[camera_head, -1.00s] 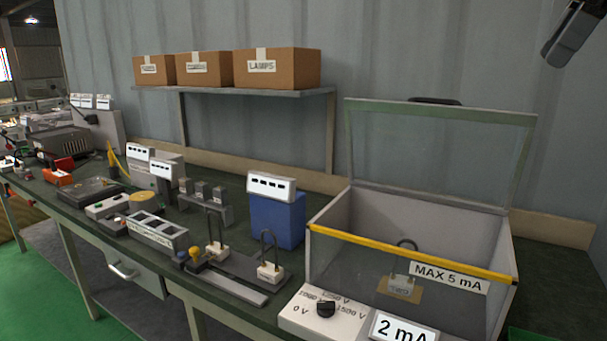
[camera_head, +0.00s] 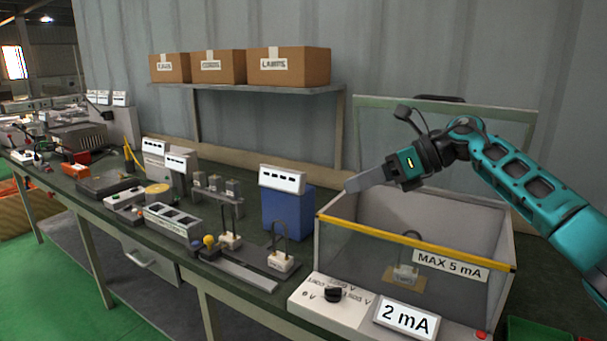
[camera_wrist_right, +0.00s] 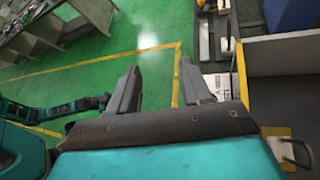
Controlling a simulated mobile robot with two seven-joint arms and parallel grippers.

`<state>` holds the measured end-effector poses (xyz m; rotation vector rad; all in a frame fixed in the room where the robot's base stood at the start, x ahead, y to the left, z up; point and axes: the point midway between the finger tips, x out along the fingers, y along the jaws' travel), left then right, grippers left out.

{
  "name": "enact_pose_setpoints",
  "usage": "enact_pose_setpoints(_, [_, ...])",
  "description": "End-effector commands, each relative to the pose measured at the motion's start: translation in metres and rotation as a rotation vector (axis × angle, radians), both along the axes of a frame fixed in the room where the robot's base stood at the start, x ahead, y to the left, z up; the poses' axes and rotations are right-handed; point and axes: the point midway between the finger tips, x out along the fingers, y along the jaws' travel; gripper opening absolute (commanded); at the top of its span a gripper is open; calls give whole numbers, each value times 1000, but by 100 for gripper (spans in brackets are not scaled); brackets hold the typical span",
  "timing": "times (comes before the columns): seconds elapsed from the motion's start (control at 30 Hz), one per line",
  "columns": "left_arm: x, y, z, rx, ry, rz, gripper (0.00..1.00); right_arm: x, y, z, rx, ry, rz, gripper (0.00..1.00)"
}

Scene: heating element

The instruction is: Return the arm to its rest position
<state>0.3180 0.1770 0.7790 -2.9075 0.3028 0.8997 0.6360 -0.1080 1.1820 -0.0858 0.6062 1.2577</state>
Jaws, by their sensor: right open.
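My right arm comes in from the right in the head view. Its gripper (camera_head: 352,184) is in the air over the left rear part of the clear-sided test box (camera_head: 335,235), pointing left. In the right wrist view the two fingers (camera_wrist_right: 158,72) are spread apart with nothing between them. A heating element (camera_head: 405,272) with a metal loop and pale base stands inside the box, apart from the gripper. The box's lid (camera_head: 365,120) is raised. My left gripper does not show.
A blue unit (camera_head: 285,215) with a white display stands left of the box. Two more looped elements (camera_head: 282,260) (camera_head: 230,241) stand on the bench. Several cardboard boxes (camera_head: 288,66) are on the shelf (camera_head: 300,89) behind. Green floor (camera_wrist_right: 145,60) lies below the gripper.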

Motion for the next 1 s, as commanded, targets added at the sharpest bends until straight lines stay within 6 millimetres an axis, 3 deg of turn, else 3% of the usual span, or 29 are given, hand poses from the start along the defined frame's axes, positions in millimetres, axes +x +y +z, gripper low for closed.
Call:
enact_pose_setpoints(0.03, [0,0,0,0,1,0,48,-7,20,-21,95,57,-6,48])
enact_pose_setpoints(0.2, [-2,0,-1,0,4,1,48,-28,65,-62,413,260,-81,48])
enact_pose_setpoints(0.43, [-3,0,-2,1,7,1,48,-55,84,-109,831,608,-268,48])
enact_pose_setpoints(0.57, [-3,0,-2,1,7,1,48,-69,76,-139,1054,830,-414,48])
enact_pose_setpoints(0.77, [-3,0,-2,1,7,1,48,-97,45,-200,1367,1187,-689,48])
enact_pose_setpoints(1.0, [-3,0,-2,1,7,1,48,-160,-6,-292,1693,1607,-1096,48])
